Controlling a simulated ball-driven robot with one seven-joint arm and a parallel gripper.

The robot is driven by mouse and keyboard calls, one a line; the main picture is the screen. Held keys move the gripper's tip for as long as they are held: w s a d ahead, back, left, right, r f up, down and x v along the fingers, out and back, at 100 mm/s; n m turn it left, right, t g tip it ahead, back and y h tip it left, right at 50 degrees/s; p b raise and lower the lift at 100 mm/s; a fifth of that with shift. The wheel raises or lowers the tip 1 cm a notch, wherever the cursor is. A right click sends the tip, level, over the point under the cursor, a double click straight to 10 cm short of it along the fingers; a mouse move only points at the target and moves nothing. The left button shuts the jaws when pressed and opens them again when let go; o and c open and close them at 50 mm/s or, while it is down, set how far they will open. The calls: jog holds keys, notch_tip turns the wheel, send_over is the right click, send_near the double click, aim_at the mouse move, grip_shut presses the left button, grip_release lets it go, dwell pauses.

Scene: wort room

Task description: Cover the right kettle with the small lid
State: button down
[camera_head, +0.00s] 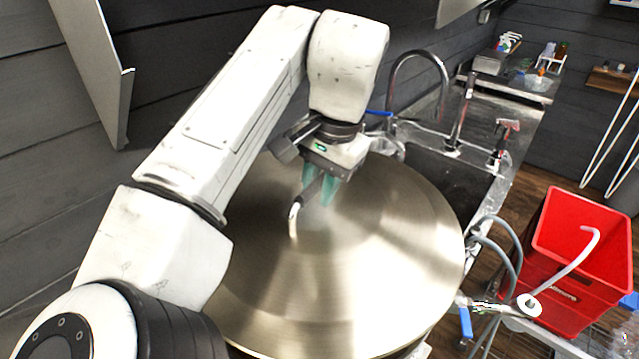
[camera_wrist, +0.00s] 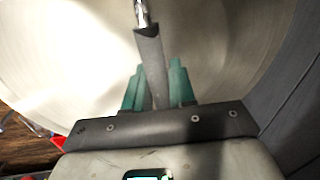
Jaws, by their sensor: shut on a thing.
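The lid (camera_head: 390,255) is a wide, round disc of brushed metal in the middle of the head view. Its bar handle (camera_head: 294,215) has bright metal ends and a dark grip. My gripper (camera_head: 317,194) has green fingers and reaches down over the lid, shut on the handle's dark grip. In the wrist view the handle (camera_wrist: 148,48) runs between the two green fingers (camera_wrist: 157,90), with the lid's pale surface (camera_wrist: 70,60) behind. The kettle is hidden beneath the lid and my arm. I cannot tell whether the lid rests on its rim.
A sink (camera_head: 440,160) with a curved tap (camera_head: 418,62) lies behind the lid. A red crate (camera_head: 575,250) stands on the wooden floor at right. Hoses and a blue-handled valve (camera_head: 465,322) sit close to the lid's right edge. A dark plank wall (camera_head: 40,150) is at left.

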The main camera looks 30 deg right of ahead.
aim_at(319, 212)
jog(key=shift+f+b, duration=3.4)
jog(key=shift+f, duration=0.8)
jog(key=c, duration=0.8)
grip_release()
jog(key=shift+c, duration=0.2)
jog(key=shift+f, duration=0.1)
jog(key=r, duration=0.3)
jog(key=s+r, duration=0.1)
jog(key=r, duration=0.3)
jog(key=d+r+b, duration=0.1)
jog(key=r, duration=0.2)
jog(key=shift+s+r, duration=0.35)
jog(key=shift+s, duration=0.05)
